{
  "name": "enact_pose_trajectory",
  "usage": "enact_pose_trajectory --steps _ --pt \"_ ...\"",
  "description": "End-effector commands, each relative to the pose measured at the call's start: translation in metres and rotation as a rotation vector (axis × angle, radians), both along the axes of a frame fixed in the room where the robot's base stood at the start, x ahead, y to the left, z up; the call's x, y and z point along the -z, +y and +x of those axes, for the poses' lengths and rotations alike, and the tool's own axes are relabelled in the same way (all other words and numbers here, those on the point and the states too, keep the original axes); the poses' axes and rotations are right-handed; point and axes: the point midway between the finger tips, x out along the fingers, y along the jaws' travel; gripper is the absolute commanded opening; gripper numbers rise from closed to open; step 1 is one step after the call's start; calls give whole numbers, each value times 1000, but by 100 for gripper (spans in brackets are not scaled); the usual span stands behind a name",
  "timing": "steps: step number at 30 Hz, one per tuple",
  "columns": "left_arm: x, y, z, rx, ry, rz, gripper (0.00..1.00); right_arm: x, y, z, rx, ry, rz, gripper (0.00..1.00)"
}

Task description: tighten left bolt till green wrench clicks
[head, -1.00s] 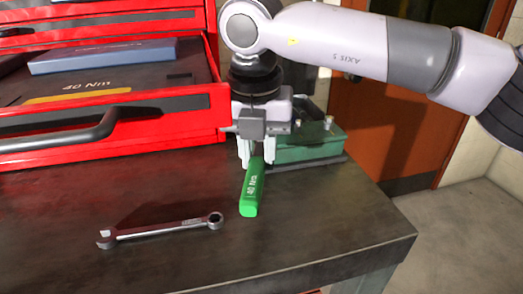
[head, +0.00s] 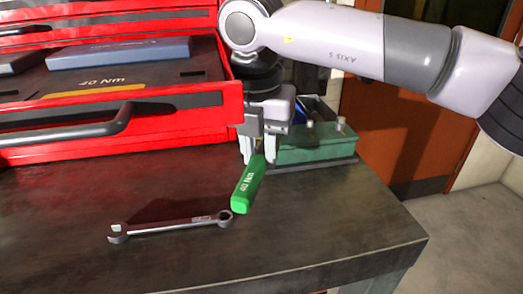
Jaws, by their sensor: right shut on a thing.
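The wrench's head is hidden behind the fingers. The green motor housing (head: 310,150) stands just right of and behind the gripper. A pale bolt (head: 340,123) shows at its right side. My left gripper is not in view.
A silver wrench (head: 170,226) lies on the dark workbench (head: 320,230), close to the green handle's end. A red tool chest (head: 180,122) with an open drawer stands at left, holding a blue case (head: 120,52). The bench's front right is clear.

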Motion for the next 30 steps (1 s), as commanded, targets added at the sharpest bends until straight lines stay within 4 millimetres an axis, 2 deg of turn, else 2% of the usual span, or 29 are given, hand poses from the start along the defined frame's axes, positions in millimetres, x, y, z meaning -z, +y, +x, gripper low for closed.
enact_pose_trajectory --steps 9,30 --pt "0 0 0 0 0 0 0 2 3 -2 -17 -1 -2 0" --pt "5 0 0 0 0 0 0 0 -5 -5 -73 7 1 0"
